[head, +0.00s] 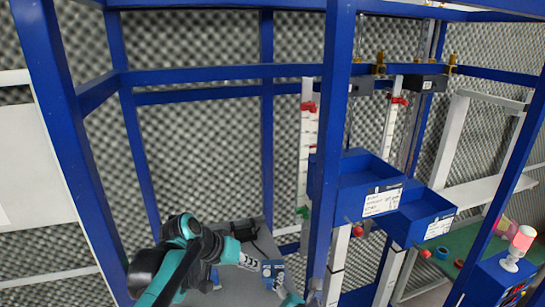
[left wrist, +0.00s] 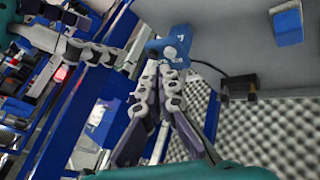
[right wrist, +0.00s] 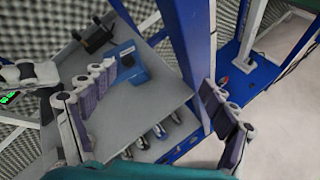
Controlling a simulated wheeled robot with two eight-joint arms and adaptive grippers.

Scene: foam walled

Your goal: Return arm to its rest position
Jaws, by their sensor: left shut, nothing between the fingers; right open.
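My left arm comes up from the bottom of the head view. Its gripper (head: 252,262) is over a grey surface, beside a small blue device (head: 272,270). In the left wrist view the fingers of my left gripper (left wrist: 173,72) meet with nothing between them, and the blue device (left wrist: 176,44) shows just past the tips. My right gripper (head: 288,296) is partly cut off at the bottom of the head view. In the right wrist view my right gripper (right wrist: 155,95) has its fingers wide apart and empty. The blue device (right wrist: 132,66) shows beyond them.
A blue frame post (head: 332,150) stands close right of the grippers. Blue bins (head: 370,190) hang right of it. A black holder (head: 243,232) sits on the grey surface (head: 228,290). A pink-topped bottle (head: 520,245) stands far right. Grey foam walls lie behind.

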